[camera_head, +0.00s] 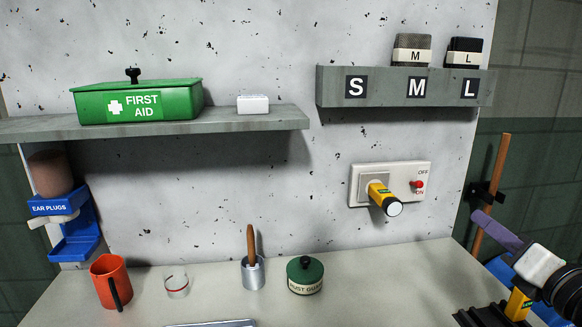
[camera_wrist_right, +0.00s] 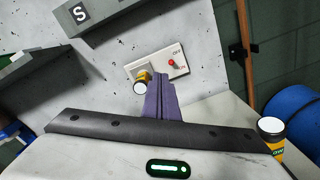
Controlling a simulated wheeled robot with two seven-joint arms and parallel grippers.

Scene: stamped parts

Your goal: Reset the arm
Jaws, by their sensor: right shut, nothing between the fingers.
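My right gripper (camera_head: 480,218) is at the right of the head view, in front of the wall's right edge. Its purple fingers are together with nothing between them. They also show shut in the right wrist view (camera_wrist_right: 160,84), where they overlap the wall panel in the picture without visible contact. A yellow plug-like piece (camera_head: 380,195) with a white and black end sits in the white wall panel (camera_head: 416,171); it also shows in the wrist view (camera_wrist_right: 142,84). My left gripper is not in view.
A red switch (camera_head: 418,184) is on the panel. A green first aid box (camera_head: 165,106) and a white block (camera_head: 253,104) are on the shelf. The counter holds a red mug (camera_head: 107,279), a glass, a metal cup and a green tin (camera_head: 305,272). A wooden pole (camera_head: 502,170) stands behind my gripper.

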